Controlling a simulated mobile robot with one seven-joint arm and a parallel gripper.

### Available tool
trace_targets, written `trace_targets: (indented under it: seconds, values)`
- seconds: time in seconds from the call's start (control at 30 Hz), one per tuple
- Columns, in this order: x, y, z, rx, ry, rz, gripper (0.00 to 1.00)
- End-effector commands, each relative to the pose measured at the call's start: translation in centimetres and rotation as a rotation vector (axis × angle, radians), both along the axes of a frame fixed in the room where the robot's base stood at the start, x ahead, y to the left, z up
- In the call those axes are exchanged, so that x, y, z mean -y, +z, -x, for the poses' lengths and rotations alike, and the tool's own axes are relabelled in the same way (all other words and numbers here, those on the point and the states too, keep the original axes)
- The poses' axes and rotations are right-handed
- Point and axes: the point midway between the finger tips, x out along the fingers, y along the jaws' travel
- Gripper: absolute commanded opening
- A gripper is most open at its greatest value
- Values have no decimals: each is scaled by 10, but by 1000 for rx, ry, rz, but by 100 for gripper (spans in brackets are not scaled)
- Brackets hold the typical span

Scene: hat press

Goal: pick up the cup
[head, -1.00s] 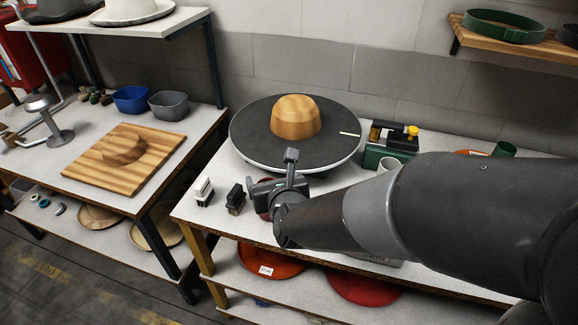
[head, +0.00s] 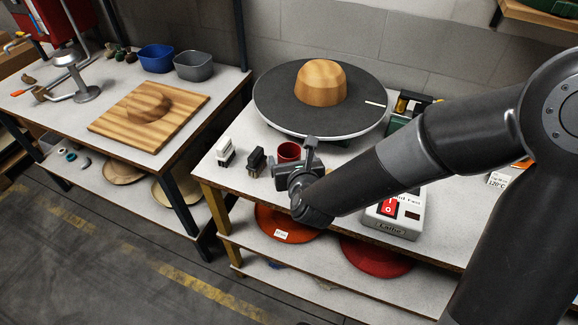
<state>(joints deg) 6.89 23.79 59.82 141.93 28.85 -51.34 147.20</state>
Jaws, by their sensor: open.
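A small dark red cup (head: 289,151) stands upright on the near part of the right workbench, in front of the round dark turntable. My gripper (head: 297,162) is open and empty, just in front of the cup in the head view. It covers the cup's lower right part. I cannot tell how far the fingers are from the cup or whether they touch it.
A white-handled brush (head: 225,153) and a dark brush (head: 256,161) stand left of the cup. The turntable (head: 350,128) bears a wooden hat block (head: 320,83). A white control box (head: 394,213) stands right of my gripper, below my forearm.

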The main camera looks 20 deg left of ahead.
Motion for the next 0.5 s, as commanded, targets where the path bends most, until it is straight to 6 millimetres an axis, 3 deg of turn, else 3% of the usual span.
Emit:
trace_targets:
  seconds: [0.5]
  values:
    - [-29, -21, -41, 0, 0, 0, 77]
